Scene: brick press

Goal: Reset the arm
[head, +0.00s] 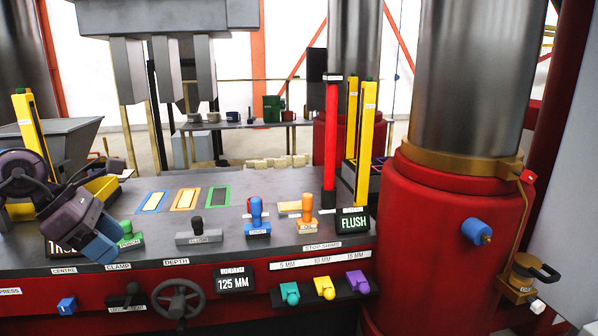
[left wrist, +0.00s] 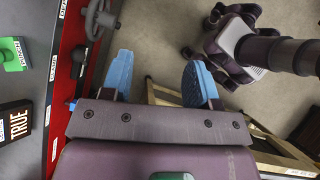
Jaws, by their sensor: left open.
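My left arm comes in from the left in the head view. My left gripper (head: 103,246) hangs with its blue fingers pointing down and to the right, in front of the press table's front edge. In the left wrist view the two blue fingers of the left gripper (left wrist: 160,82) stand wide apart with nothing between them. Grey floor shows beyond the fingers. My right gripper is in neither view.
The press table (head: 260,191) carries green, grey, blue and orange handled stamps. A handwheel (head: 178,301), a clamp lever (head: 127,295) and coloured stop shims (head: 324,288) line its red front. A red column (head: 440,235) stands at right. In the left wrist view, floor (left wrist: 165,40) lies open beside the red front.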

